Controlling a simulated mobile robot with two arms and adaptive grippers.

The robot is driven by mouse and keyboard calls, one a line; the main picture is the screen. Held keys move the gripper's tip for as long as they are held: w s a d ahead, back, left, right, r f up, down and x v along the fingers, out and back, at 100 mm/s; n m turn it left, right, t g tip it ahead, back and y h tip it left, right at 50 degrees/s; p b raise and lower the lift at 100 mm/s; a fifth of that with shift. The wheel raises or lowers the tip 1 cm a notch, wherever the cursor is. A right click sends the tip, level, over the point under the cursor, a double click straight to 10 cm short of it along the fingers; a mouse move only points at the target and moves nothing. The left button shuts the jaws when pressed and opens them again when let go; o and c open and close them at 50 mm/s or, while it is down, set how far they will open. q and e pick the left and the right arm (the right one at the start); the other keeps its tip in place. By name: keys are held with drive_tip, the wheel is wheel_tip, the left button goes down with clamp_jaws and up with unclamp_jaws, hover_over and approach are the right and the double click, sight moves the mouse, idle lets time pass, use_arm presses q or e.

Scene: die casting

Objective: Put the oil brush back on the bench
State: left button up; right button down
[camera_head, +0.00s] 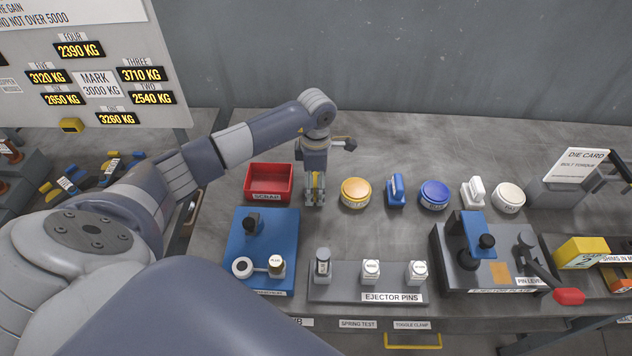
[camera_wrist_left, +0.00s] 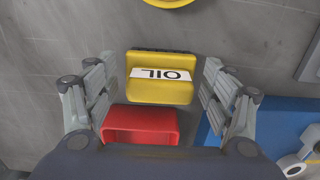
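The yellow oil brush (camera_wrist_left: 160,92) has a white label reading OIL and shows between the fingers of my left gripper (camera_wrist_left: 160,75) in the left wrist view. Gaps show between the brush and both fingers, so the gripper looks open. In the head view my left gripper (camera_head: 315,190) points down over the bench (camera_head: 395,155), between the red scrap bin (camera_head: 269,182) and a yellow round tin (camera_head: 355,192). There the gripper mostly hides the brush. The brush appears to be at the bench surface; its underside is hidden. My right gripper is not in view.
To the right stand a blue brush (camera_head: 396,190), a blue tin (camera_head: 434,194), a white brush (camera_head: 473,193) and a white tin (camera_head: 508,197). A blue fixture plate (camera_head: 245,225) and the ejector pin block (camera_head: 335,290) lie in front. The bench behind is clear.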

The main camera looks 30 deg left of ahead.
sight(316, 178)
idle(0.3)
use_arm(q)
drive_tip(key=shift+r, duration=0.2)
wheel_tip(316, 178, up, 10)
drive_tip(key=shift+r+b, duration=0.25)
drive_tip(key=shift+b, duration=1)
drive_tip(key=shift+r, duration=0.7)
